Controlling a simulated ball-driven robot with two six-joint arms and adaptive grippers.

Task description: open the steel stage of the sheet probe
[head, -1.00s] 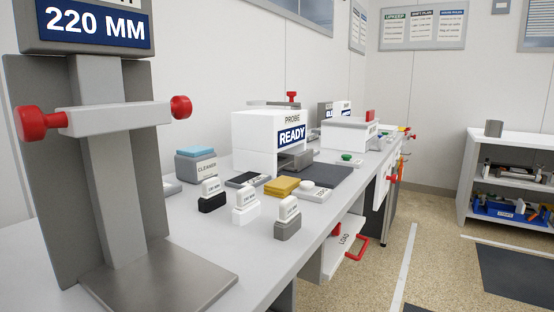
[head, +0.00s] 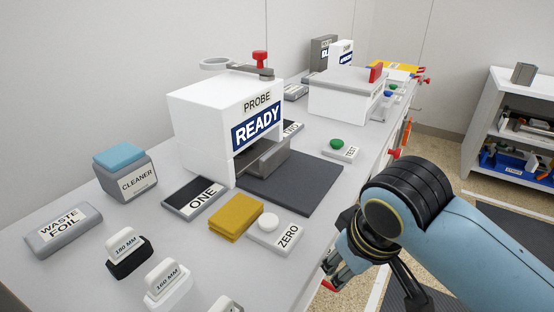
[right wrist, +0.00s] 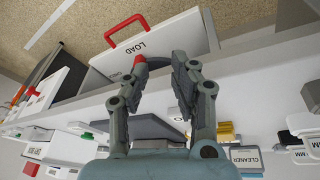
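The sheet probe (head: 205,120) is a white box on the bench in the head view, with signs PROBE and READY. Its grey steel stage (head: 268,160) shows at the low front opening, above a dark mat (head: 300,190); part of it is hidden inside. My right gripper (head: 335,272) is at the bench's front edge, in front of and below the probe, apart from the stage. In the right wrist view its fingers (right wrist: 160,62) are spread with a gap. A small red part and a grey curved piece show by the tips; I cannot tell whether they touch. My left gripper is out of view.
A white LOAD panel (right wrist: 150,45) with a red handle (right wrist: 126,27) is beyond the fingers. On the bench are a yellow stack (head: 236,214), a ZERO block (head: 278,234), a ONE plate (head: 195,198) and a TEST button block (head: 340,150). Shelves (head: 510,120) stand at right.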

